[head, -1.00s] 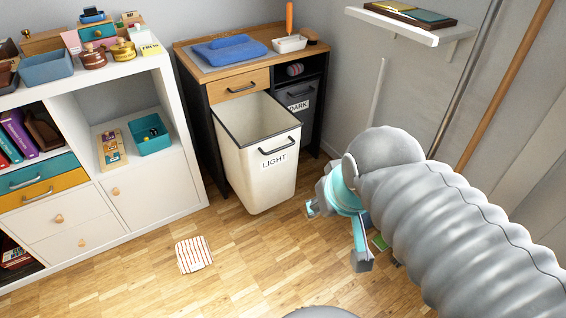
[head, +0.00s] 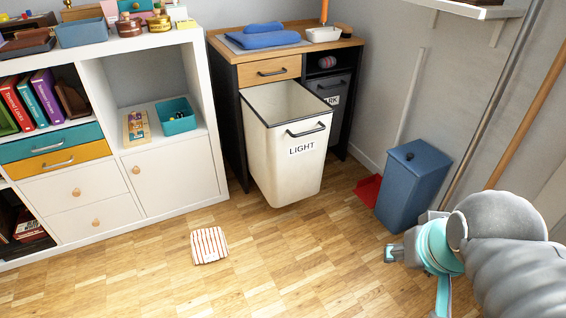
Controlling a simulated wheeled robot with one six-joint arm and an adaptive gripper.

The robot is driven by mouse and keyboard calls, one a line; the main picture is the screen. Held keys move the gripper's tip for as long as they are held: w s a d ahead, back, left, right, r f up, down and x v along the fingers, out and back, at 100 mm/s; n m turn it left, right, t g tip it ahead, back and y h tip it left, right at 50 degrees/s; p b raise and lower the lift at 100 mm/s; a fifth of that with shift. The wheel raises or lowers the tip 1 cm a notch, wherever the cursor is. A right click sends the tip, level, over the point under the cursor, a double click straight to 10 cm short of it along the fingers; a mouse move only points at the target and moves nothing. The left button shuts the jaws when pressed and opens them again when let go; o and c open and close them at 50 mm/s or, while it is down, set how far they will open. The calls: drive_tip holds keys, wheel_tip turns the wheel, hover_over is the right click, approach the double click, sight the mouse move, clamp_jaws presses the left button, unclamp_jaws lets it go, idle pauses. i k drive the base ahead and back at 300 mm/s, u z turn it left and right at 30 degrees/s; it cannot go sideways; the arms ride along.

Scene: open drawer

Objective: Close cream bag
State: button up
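The cream bag (head: 270,160), labelled "LIGHT" with a dark handle (head: 306,130), is pulled out from the front of the dark-sided cabinet with a wooden top (head: 345,50). It stands open at the top, and its inside looks empty where it shows. My gripper (head: 413,281) is at the lower right, in front of the blue bin and well apart from the cream bag. One finger shows at its left and part of another at the bottom edge, spread wide apart. Nothing shows between them.
A striped cloth (head: 209,245) lies on the wooden floor. A blue bin (head: 412,184) and a red dustpan (head: 368,190) stand right of the cabinet. A white shelf unit (head: 170,180) is at the left. The floor before the bag is clear.

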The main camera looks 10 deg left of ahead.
sight(285, 125)
drive_tip(key=u, duration=0.5)
drive_tip(key=k, duration=0.6)
drive_tip(key=u, duration=0.7)
drive_tip(key=i, duration=1.25)
drive_tip(key=z, duration=0.75)
